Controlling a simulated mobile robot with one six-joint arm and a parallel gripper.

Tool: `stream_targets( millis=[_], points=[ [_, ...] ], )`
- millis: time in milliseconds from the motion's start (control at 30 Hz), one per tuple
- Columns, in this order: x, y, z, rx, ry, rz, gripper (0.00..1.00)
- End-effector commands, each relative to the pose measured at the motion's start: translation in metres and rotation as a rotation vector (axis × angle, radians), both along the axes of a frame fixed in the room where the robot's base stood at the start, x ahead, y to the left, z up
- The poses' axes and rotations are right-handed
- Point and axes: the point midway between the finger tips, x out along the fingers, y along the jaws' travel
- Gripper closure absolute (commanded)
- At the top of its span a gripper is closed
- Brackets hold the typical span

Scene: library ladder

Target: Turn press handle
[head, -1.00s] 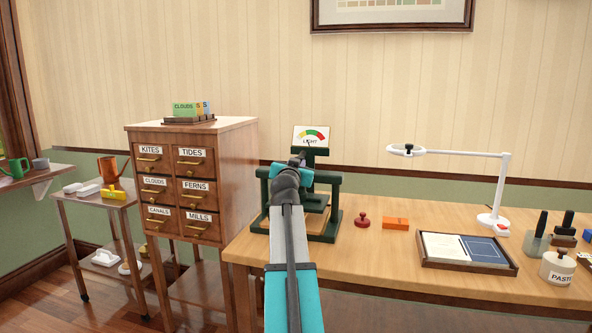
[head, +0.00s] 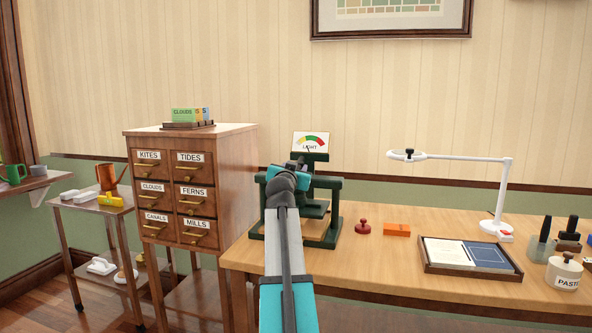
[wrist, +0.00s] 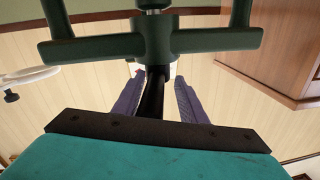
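The dark green press (head: 333,215) stands at the left end of the desk, with a LIGHT dial card (head: 310,143) above it. In the head view my arm covers much of the press and its handle. My gripper (head: 302,172) is at the upper part of the press. In the wrist view my gripper (wrist: 160,92) has its two purple-grey fingers apart, with a black bar (wrist: 153,98), apparently the press handle, between them. A gap shows beside the right finger; contact at the left finger is unclear. The green crossbeam (wrist: 95,47) lies just beyond.
A card cabinet (head: 190,132) stands left of the desk (head: 380,260). A red stamp (head: 362,227), orange block (head: 397,230), framed tray (head: 430,268) and white lamp (head: 497,215) are to the right. A small cart (head: 90,205) is far left.

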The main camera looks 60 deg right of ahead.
Motion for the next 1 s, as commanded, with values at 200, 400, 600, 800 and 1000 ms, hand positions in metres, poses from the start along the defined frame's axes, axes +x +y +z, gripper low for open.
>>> stream_targets(
  millis=[200,400,600,800,1000],
  points=[
    [-0.003,0.000,-0.002,0.002,0.004,-0.005,0.62],
    [-0.005,0.005,-0.002,0.001,0.005,-0.005,0.62],
    [-0.010,0.016,-0.002,0.001,0.005,-0.005,0.62],
    [-0.018,0.033,-0.003,0.001,0.006,-0.005,0.62],
    [-0.026,0.051,-0.002,0.001,0.005,-0.005,0.62]
  ],
)
